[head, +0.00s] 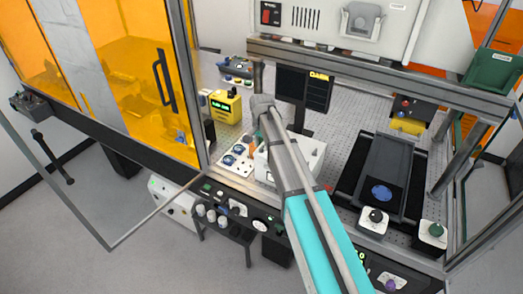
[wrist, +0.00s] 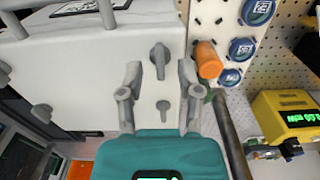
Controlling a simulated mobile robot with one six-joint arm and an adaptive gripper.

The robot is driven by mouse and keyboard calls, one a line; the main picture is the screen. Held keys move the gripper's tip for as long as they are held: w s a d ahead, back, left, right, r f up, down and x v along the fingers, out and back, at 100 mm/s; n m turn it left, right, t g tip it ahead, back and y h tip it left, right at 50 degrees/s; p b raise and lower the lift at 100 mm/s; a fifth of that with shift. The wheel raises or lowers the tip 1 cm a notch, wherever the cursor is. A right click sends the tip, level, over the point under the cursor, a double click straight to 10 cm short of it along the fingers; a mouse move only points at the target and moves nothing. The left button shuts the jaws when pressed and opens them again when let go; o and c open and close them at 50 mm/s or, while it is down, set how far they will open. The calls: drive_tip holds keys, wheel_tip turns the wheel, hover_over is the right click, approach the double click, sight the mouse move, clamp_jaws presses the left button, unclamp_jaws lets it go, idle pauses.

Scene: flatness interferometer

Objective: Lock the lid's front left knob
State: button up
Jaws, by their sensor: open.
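The white box with its lid (head: 309,150) stands on the perforated bench, partly hidden behind my arm in the head view. In the wrist view its white face (wrist: 75,65) fills the left and middle. My gripper (wrist: 160,72) is open over that face, its fingers spread. A grey knob (wrist: 160,57) with a narrow grip lies between the fingertips, apart from both. A smaller grey knob-like part (wrist: 165,108) sits below it, nearer my palm. Another grey knob (wrist: 41,113) shows at the left. The view does not settle which is the front left knob.
Right of the gripper stand an orange cylinder (wrist: 207,60) and a white plate with blue round parts (wrist: 232,48). A yellow display unit (wrist: 288,118) is farther right; the head view shows it too (head: 224,106). Metal frame bars (head: 340,66) cross above the bench.

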drive_tip(key=shift+f+b, duration=0.3)
drive_tip(key=shift+f, duration=0.15)
clamp_jaws()
